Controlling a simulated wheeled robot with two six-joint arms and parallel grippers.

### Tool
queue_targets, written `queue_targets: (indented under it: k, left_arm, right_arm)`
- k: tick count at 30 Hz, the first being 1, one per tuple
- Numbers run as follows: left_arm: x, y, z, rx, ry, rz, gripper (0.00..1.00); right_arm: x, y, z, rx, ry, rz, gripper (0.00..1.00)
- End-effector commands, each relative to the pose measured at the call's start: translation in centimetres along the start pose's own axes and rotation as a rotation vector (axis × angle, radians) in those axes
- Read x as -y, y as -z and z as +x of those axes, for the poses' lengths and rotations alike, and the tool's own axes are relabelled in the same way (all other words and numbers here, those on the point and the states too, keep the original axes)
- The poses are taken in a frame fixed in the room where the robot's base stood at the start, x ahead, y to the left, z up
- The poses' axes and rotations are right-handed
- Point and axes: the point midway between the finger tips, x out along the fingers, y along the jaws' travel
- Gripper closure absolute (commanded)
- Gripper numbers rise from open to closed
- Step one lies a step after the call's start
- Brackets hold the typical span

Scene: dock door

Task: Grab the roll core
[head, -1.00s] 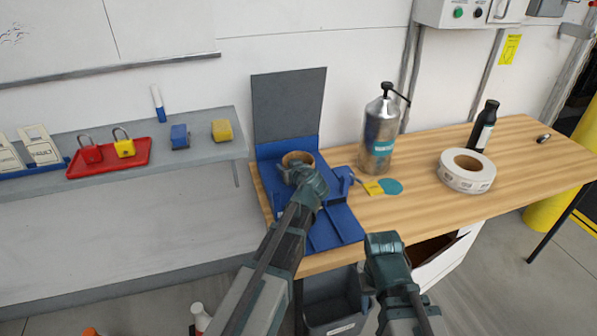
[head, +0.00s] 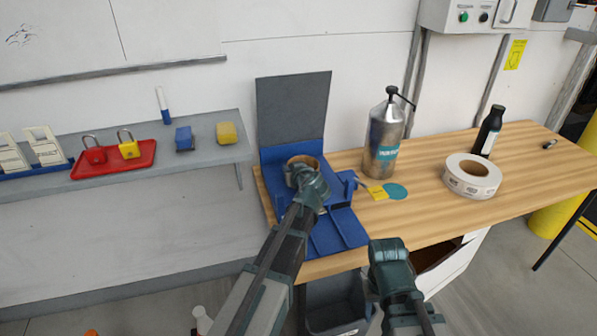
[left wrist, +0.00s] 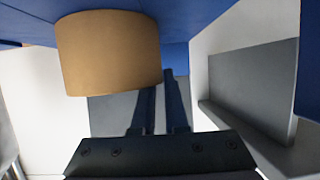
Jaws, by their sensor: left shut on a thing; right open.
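The roll core (head: 304,161) is a short brown cardboard ring in the blue holder (head: 338,234) at the left end of the wooden bench. My left gripper (head: 299,178) is shut on the core's near side; the gripper hides part of the core. In the left wrist view the core (left wrist: 110,52) is large and tan, up against the dark fingers (left wrist: 160,95); the exact contact is partly hidden. My right gripper (head: 387,246) is open and empty, low in front of the bench's front edge; its fingertips are hard to make out.
A metal canister (head: 385,140), a yellow tag and teal disc (head: 395,191), a white label roll (head: 472,176) and a black bottle (head: 488,131) stand right of the holder. A grey shelf (head: 210,165) with padlocks in a red tray (head: 115,160) is left. A dark bin (head: 337,305) is below.

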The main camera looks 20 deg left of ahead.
Motion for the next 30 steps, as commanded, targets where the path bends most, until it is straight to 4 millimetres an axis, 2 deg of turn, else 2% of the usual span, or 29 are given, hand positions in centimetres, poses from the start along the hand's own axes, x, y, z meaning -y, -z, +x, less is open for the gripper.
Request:
queue_targets:
  k: [5,10,24,30]
  left_arm:
    - [0.0,0.3,-0.2,0.001,0.000,-0.001,1.00]
    - [0.0,1.5,-0.7,0.001,0.000,-0.001,1.00]
    - [0.0,8.0,-3.3,0.000,0.000,0.000,1.00]
    - [0.0,9.3,-3.9,0.000,0.000,0.000,1.00]
  right_arm:
    - [0.0,0.0,-0.4,0.000,0.000,0.000,0.50]
    - [-0.2,-0.1,-1.7,0.000,0.000,0.000,0.50]
    - [-0.8,-0.5,-8.6,0.000,0.000,0.000,0.50]
    - [-1.0,-0.6,-10.0,0.000,0.000,0.001,0.50]
